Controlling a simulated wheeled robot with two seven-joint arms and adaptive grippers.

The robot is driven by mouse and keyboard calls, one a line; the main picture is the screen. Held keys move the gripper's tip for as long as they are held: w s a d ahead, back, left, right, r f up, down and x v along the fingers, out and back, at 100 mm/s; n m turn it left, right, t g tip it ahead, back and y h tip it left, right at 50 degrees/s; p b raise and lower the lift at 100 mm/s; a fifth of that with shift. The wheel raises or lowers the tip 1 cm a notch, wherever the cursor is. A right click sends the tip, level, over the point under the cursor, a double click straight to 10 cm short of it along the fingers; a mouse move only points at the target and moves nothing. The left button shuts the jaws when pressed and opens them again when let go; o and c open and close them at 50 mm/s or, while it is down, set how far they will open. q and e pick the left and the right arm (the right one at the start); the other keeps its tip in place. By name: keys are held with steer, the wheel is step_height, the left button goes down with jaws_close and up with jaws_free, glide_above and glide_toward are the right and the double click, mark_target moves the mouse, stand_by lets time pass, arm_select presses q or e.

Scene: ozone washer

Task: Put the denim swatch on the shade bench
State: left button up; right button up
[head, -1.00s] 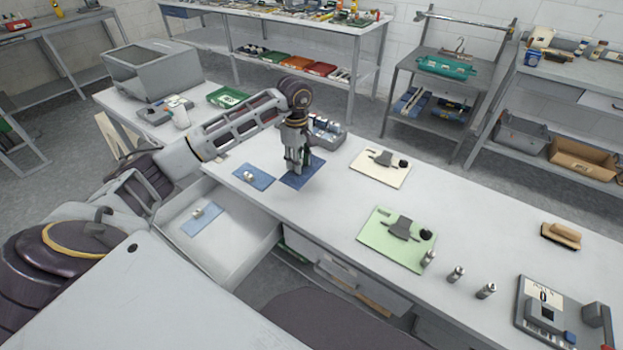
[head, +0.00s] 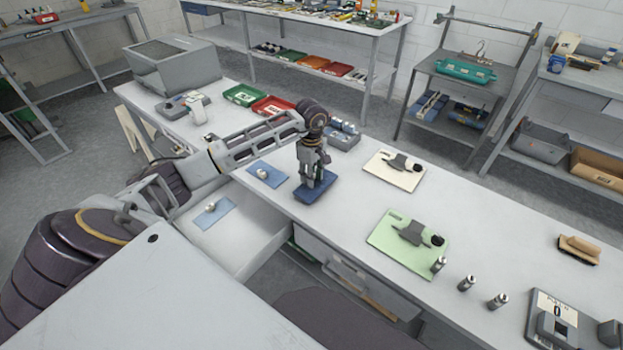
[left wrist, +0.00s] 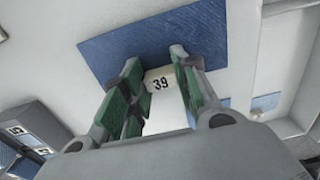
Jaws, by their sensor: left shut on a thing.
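A dark blue denim swatch (head: 309,194) is at my left gripper (head: 316,182), over the long grey worktop. A dark edge shows under it; it seems slightly raised. In the left wrist view the swatch (left wrist: 130,45) spreads beyond the fingertips. My left gripper (left wrist: 160,75) is shut on its pale tag marked 39. A second blue swatch (head: 262,169) with a small pale piece lies left on the worktop. A third, lighter one (head: 208,220) lies in the open drawer. I cannot tell which surface is the shade bench. My right gripper is not in view.
A grey divided tray (head: 343,143) stands just behind the gripper. A cream board (head: 382,178) and a green board (head: 390,252) lie to the right, with metal cylinders (head: 467,284) nearer. The open drawer (head: 245,240) juts out at the front. A rear bench (head: 300,22) holds many items.

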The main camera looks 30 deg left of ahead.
arm_select(q)
steer(key=shift+f, duration=0.8)
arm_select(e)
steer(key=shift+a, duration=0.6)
arm_select(q)
steer(key=shift+f, duration=0.15)
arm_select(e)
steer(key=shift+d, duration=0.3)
arm_select(q)
steer(key=o, duration=1)
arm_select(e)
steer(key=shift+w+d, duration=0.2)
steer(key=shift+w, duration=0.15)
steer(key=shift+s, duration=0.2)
